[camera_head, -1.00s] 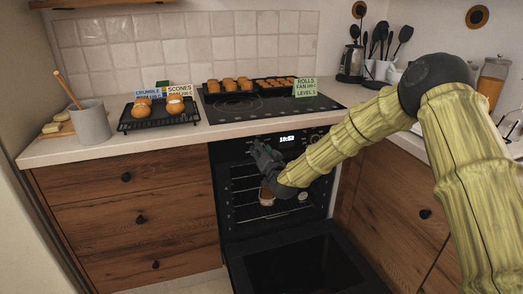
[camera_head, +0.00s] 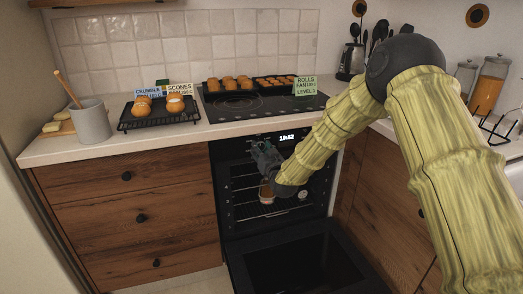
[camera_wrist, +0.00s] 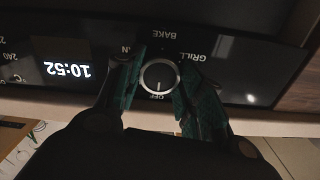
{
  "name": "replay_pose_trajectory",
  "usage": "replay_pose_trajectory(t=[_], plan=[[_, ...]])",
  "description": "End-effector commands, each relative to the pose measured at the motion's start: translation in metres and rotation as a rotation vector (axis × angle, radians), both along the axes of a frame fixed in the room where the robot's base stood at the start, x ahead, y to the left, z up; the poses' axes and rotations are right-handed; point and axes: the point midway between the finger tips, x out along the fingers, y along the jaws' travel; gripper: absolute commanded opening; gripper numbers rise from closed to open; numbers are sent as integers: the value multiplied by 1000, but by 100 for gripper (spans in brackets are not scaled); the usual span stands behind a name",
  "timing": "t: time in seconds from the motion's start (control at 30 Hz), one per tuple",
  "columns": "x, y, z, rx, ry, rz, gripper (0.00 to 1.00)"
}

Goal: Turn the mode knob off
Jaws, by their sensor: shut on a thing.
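The mode knob (camera_wrist: 159,76) is a round dark dial with a pale rim on the oven's black control panel (camera_wrist: 65,45). In the wrist view the panel appears upside down, with BAKE above the knob, GRILL to the right and OFF just below. A small white mark on the knob points down towards OFF. My gripper (camera_wrist: 160,85) has one teal finger on each side of the knob, shut on it. In the head view my gripper (camera_head: 262,156) is at the panel's left part and hides the knob.
The oven door (camera_head: 305,262) hangs open below, with a rack and food inside the oven. The hob (camera_head: 255,108) above carries trays of rolls. A wooden drawer unit (camera_head: 125,205) stands at left. The panel's clock (camera_head: 287,138) shows 10:52.

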Motion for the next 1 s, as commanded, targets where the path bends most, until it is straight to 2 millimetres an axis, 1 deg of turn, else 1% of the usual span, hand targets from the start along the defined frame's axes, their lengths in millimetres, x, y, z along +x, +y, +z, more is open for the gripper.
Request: replay_pose_trajectory(t=[0.03, 0.2, 0.23, 0.27, 0.53, 0.67, 0.77, 0.87, 1.0], plan=[[-2, 0, -5, -2, 7, 1, 14], [-2, 0, -5, -2, 9, 2, 14], [-2, 0, -5, -2, 9, 2, 42], [-2, 0, -5, -2, 9, 2, 47], [-1, 0, -2, 0, 4, 1, 48], [-4, -1, -2, 0, 4, 1, 48], [-12, -4, -2, -1, 5, 1, 48], [-26, -8, -1, 1, 4, 1, 48], [-51, -16, -2, -1, 5, 2, 48]])
